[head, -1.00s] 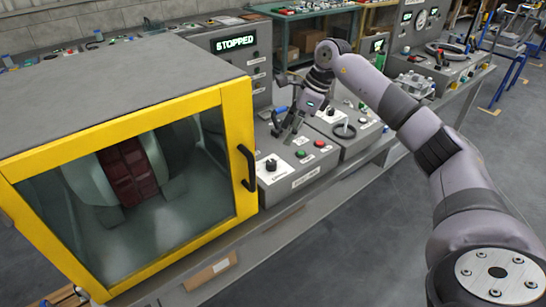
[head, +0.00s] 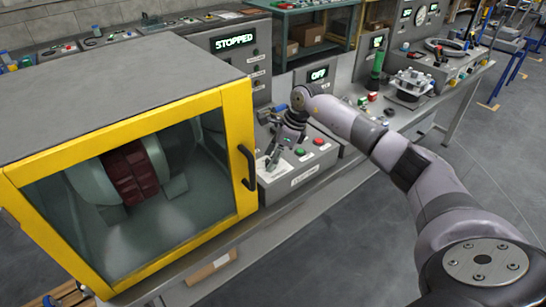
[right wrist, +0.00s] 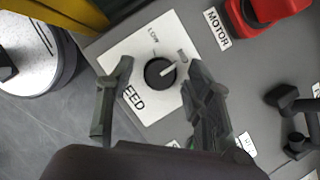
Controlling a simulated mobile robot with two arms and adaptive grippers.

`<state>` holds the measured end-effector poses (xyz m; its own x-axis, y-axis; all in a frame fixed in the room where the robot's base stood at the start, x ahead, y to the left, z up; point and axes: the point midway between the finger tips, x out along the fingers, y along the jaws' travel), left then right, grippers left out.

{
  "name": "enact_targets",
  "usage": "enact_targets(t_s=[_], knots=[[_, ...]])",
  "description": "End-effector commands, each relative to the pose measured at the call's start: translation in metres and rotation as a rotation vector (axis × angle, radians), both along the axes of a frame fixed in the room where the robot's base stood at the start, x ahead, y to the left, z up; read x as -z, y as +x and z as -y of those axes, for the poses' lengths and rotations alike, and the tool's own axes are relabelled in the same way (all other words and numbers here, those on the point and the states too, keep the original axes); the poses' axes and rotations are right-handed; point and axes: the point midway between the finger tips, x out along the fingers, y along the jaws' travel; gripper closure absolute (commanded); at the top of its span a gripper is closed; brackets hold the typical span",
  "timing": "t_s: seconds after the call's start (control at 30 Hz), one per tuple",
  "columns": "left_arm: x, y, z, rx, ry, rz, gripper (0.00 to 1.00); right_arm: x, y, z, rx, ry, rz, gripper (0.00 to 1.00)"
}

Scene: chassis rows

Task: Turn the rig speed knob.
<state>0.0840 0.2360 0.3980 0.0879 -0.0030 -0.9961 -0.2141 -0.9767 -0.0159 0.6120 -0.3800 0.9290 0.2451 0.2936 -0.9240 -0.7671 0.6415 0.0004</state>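The speed knob (right wrist: 160,72) is a round black dial with a pale pointer line on a white plate (right wrist: 150,105). The plate reads "LOW" and, partly covered, "EED". The pointer aims to the upper right in the right wrist view. My right gripper (right wrist: 158,67) is open, with one finger on each side of the knob and visible gaps to it. In the head view my right gripper (head: 271,161) is over the left end of the sloped grey control box (head: 291,183) and hides the knob. My left gripper is not in view.
The yellow-framed guard (head: 237,130) with its black handle (head: 247,167) stands just left of the control box. A green button (head: 300,152) and a red button (head: 319,141) lie to the right. A display (head: 235,43) reads "STOPPED".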

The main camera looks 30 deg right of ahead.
Motion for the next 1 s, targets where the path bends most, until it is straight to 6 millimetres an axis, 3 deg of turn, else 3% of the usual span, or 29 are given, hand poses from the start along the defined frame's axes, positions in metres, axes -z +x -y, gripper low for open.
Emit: enact_targets(t_s=[0.7,1.0], knots=[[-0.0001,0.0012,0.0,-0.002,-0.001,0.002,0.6,-0.0009,0.0001,0.0002,0.0,-0.001,0.001,1.0],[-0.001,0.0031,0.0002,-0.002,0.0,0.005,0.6,-0.0013,-0.0002,-0.0003,0.034,-0.001,0.002,1.0]])
